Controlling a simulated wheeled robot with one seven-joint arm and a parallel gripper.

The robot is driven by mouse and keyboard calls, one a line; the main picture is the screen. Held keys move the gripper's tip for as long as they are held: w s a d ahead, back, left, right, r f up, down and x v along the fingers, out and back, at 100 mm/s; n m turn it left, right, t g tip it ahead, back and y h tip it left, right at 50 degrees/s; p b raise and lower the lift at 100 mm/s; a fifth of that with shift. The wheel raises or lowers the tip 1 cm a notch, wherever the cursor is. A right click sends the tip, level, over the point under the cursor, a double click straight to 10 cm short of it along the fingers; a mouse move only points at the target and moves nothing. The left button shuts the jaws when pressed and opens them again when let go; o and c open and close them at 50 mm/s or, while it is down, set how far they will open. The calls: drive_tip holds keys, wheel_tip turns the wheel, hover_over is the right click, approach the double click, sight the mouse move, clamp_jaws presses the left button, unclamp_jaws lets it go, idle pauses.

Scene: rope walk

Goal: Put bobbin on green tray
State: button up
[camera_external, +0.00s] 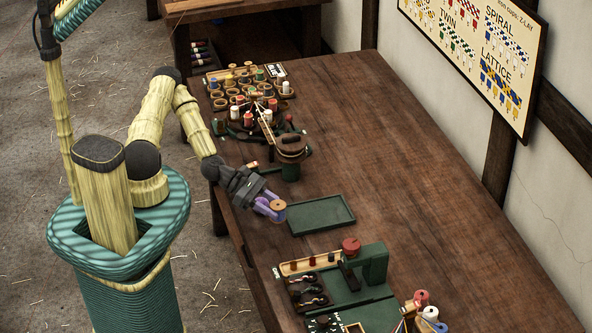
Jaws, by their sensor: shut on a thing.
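A green round stand with a wooden top (290,160) is behind the tray. Racks of coloured spools (245,85) fill the table's far left. A green machine (375,265) and tool holders are in front. The table (400,160) is clear right of the tray.

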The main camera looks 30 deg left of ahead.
drive_tip(key=w+d+f+t+b, duration=0.1)
drive_tip(key=w+b, duration=0.1)
drive_tip(key=w, duration=0.2)
drive_tip(key=w+d+f+b, duration=0.1)
drive_tip(key=w+d+b, duration=0.1)
drive_tip(key=w, duration=0.3)
wheel_tip(320, 180, up, 4)
drive_tip(key=n+t+b, duration=0.1)
drive_tip(key=n+b, duration=0.1)
drive_tip(key=b, duration=0.1)
hover_over(312, 212)
drive_tip(key=shift+f, duration=0.1)
drive_tip(key=shift+f+p, duration=0.35)
drive_tip(key=shift+f, duration=2.75)
drive_tip(key=shift+f, duration=1.9)
